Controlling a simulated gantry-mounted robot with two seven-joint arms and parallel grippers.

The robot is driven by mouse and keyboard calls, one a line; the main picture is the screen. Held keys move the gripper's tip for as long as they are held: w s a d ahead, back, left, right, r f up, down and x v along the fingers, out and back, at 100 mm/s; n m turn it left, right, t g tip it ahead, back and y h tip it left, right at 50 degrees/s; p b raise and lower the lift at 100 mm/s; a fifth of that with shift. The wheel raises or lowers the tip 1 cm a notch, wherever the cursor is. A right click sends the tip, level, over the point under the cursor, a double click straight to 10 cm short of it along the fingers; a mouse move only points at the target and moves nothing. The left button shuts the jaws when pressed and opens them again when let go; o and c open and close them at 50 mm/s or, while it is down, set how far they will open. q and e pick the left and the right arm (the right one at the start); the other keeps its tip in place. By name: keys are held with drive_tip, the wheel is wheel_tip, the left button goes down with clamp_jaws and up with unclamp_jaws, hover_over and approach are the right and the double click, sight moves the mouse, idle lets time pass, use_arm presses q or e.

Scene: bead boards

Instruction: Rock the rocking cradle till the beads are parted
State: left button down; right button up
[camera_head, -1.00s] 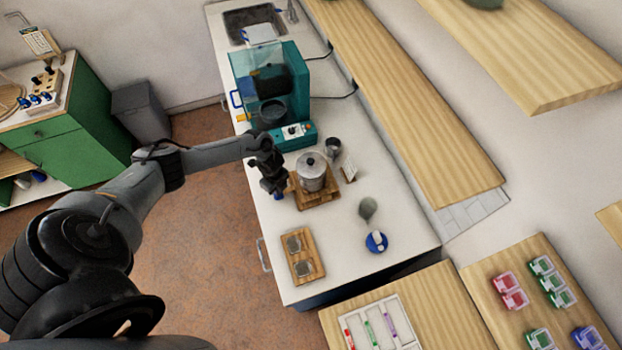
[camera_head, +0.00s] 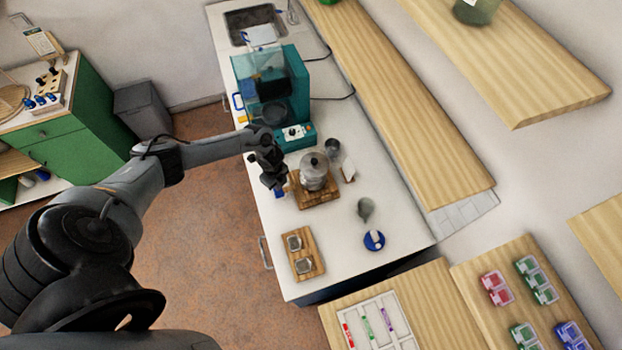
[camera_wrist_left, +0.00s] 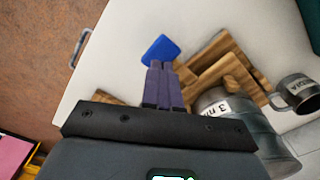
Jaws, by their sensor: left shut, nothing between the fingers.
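The rocking cradle is a wooden stand (camera_head: 318,197) on the white counter. In the left wrist view the wooden frame (camera_wrist_left: 215,68) shows beside the pot (camera_wrist_left: 240,118), which bears a "3 mm" label. Any beads inside are hidden.
A teal machine (camera_head: 272,95) stands behind the cradle. A grey cup (camera_head: 332,147) and a small card (camera_head: 348,170) are to its right.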

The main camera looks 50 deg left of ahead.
use_arm(q)
drive_tip(key=shift+r+p, duration=0.5)
drive_tip(key=shift+r, duration=2.1)
drive_tip(key=shift+s+f, duration=0.1)
